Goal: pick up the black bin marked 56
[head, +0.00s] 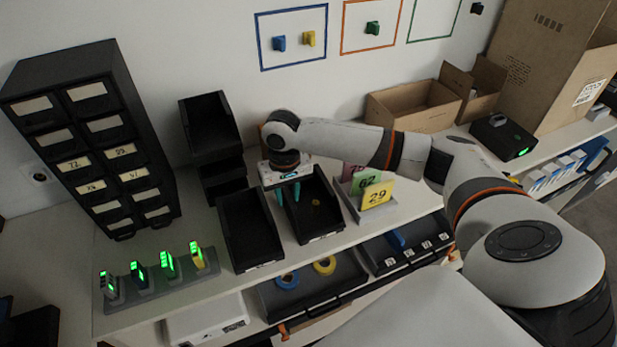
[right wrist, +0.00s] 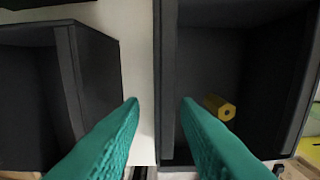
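Two open black bins stand side by side on the white bench in the head view: a left one (head: 250,257) and a right one (head: 322,234) with a small yellow piece inside. Their front labels are too small to read, so I cannot tell which is marked 56. My right gripper (head: 288,192) is open above the right bin's left wall. In the right wrist view its teal fingers (right wrist: 160,102) are apart, with that bin's left wall (right wrist: 167,85) in line between them and nothing gripped. The yellow hex piece (right wrist: 220,107) lies right of the fingers. My left gripper is out of view.
A black drawer cabinet (head: 85,135) stands left. Stacked black bins (head: 210,125) are behind. A grey holder with number cards (head: 376,193) is close on the right. Lit devices (head: 168,262) stand front left. A lower tray (head: 308,290) holds blue and yellow rings.

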